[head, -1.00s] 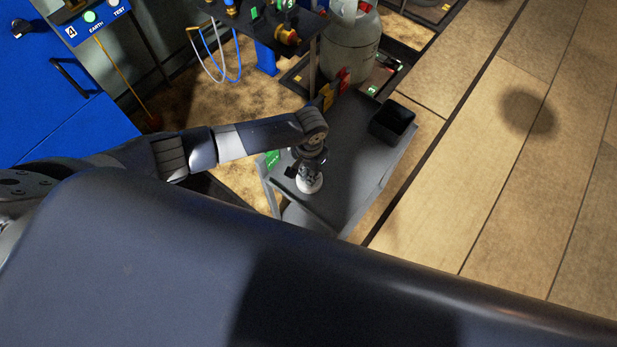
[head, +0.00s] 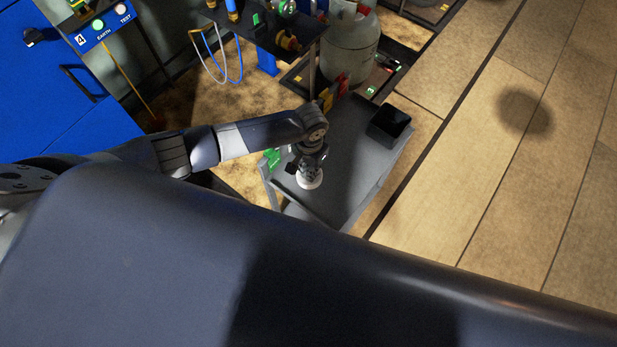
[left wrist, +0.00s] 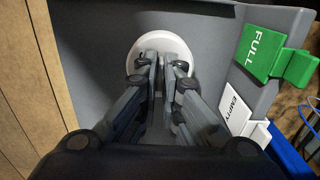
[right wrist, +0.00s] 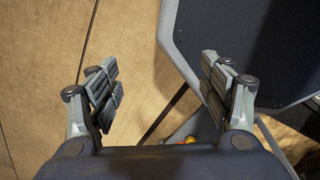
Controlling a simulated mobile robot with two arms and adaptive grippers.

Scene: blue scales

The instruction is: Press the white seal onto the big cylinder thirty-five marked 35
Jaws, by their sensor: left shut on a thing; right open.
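The white seal (head: 309,181) is a round white disc at the grey trolley top (head: 346,160). My left gripper (head: 311,168) is shut on it from above. The left wrist view shows the closed fingers (left wrist: 161,72) over the middle of the white disc (left wrist: 181,47). Whether the disc touches the trolley top is unclear. A big grey cylinder (head: 351,48) stands behind the trolley, its top partly cut off by the picture edge. I cannot read a 35 on it. My right gripper (right wrist: 160,82) is open and empty; it is out of the head view.
A black open box (head: 390,124) sits at the trolley's far right. Green FULL (left wrist: 262,52) and white EMPTY (left wrist: 237,112) tags hang at the trolley edge. A dark bench (head: 275,35) with fittings and hoses stands behind. Wooden floor (head: 480,150) is clear at right.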

